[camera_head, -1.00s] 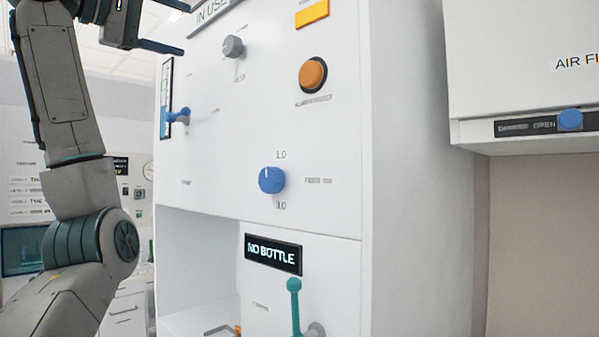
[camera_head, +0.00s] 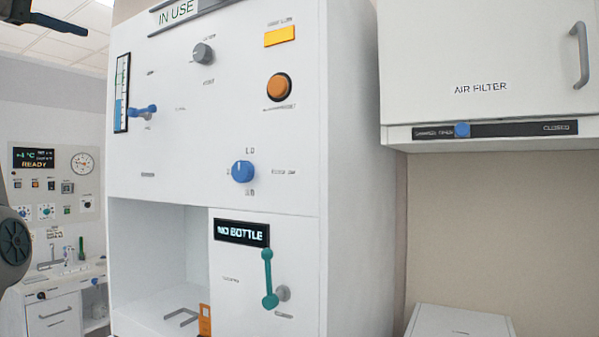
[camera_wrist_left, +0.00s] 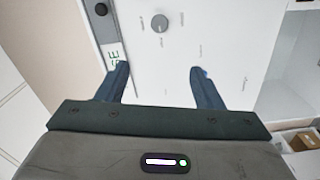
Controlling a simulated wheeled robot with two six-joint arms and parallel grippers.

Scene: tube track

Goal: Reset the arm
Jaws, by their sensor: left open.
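My left gripper (camera_wrist_left: 160,85) is open and empty in the left wrist view, with its two dark fingers spread in front of the white machine panel. In the head view only part of it (camera_head: 55,24) shows at the top left corner, apart from the panel. The white machine (camera_head: 200,130) carries a grey knob (camera_head: 203,54), a blue lever (camera_head: 142,111), a blue knob (camera_head: 243,171) and an orange button (camera_head: 279,87). A teal lever (camera_head: 268,280) stands near upright below the "NO BOTTLE" display (camera_head: 242,233). My right gripper is not in view.
An air filter cabinet (camera_head: 480,60) with a blue slider (camera_head: 462,130) hangs at the right. The open bay (camera_head: 160,250) at the machine's lower left holds a small bracket (camera_head: 182,317). A panel reading "READY" (camera_head: 50,180) is at the far left.

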